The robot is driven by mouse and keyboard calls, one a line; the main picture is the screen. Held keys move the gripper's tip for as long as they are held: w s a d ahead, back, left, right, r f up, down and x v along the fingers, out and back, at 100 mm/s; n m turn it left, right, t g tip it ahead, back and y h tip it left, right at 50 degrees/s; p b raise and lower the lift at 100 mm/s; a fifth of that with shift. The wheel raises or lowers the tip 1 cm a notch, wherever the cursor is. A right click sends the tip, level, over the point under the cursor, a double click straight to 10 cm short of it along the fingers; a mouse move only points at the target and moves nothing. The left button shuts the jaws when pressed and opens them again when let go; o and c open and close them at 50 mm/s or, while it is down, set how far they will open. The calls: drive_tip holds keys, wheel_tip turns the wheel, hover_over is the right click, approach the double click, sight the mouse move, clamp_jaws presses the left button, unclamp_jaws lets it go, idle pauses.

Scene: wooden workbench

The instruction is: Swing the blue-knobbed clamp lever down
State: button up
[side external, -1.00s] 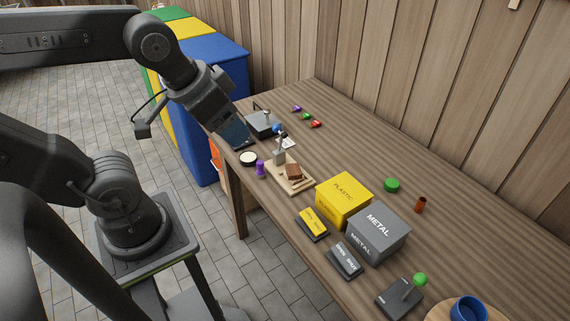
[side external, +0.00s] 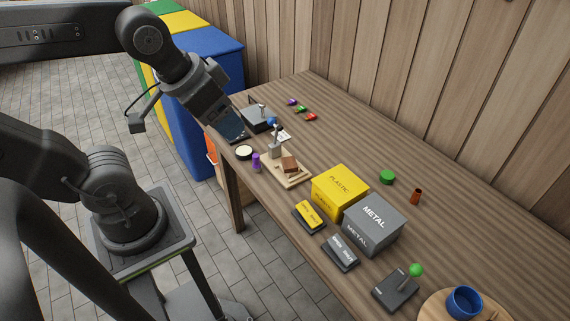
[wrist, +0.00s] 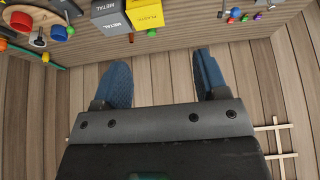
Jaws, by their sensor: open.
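The clamp (side external: 275,150) stands on a light wooden base at the table's left part, with its grey lever pointing up. The blue knob (side external: 271,121) is at the lever's top; a blue ball that looks like it shows at the top of the wrist view (wrist: 235,12). A brown block (side external: 289,164) lies on the base beside the clamp. My gripper (side external: 236,132) is left of the lever in the side view, apart from it. In the wrist view my gripper (wrist: 162,80) has its two blue fingers wide apart with nothing between them.
A dark box (side external: 257,118) with a lever stands behind the clamp. A purple piece (side external: 256,163) and a round white-topped thing (side external: 244,153) are near the front edge. The yellow plastic box (side external: 339,190) and grey metal box (side external: 374,224) stand to the right.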

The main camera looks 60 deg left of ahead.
drive_tip(key=shift+c, duration=0.5)
